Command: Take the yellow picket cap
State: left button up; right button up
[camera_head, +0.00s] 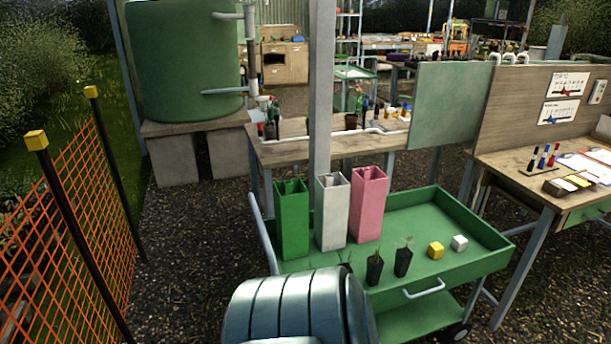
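A loose yellow cap (435,250), shaped like a small block, sits on the green cart's top tray, toward the right. A white block of similar size (459,243) is just right of it. Two more yellow caps sit on top of dark fence pickets at the left: a nearer one (36,140) and a farther one (92,92). Neither of my grippers is in view.
The green cart (480,258) also carries green (291,220), white (332,212) and pink (369,205) square tubes and several black seedling pots (374,268). Orange mesh fence (60,240) stands left; gravel between is open.

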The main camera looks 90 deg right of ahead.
aim_at(434, 250)
jog(key=z, duration=3.7)
